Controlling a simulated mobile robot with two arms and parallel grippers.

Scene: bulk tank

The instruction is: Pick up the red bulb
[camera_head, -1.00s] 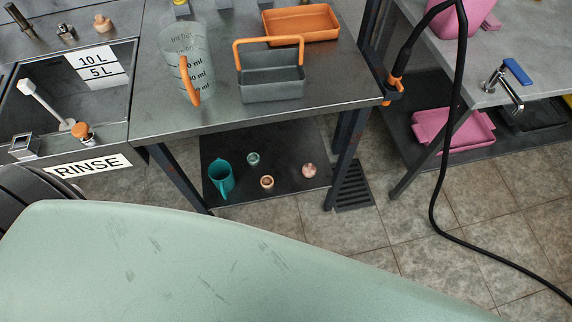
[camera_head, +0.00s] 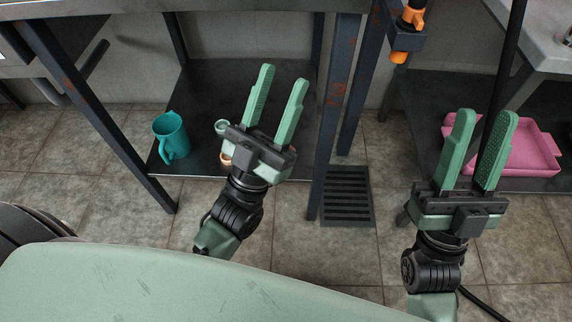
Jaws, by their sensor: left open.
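The red bulb is not visible now; my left gripper and its fingers cover part of the lower shelf (camera_head: 205,88). My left gripper (camera_head: 283,76) is open, with its two green fingers apart and pointing away over the shelf. Nothing shows between its fingers. My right gripper (camera_head: 487,115) is open and empty, further right, in front of the pink tray.
A teal jug (camera_head: 172,136) stands on the left of the shelf. A small pale green item (camera_head: 221,127) and a small orange-brown item (camera_head: 225,158) are partly hidden beside my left gripper. Table legs (camera_head: 334,115) flank the shelf. A pink tray (camera_head: 525,152) lies on the right shelf.

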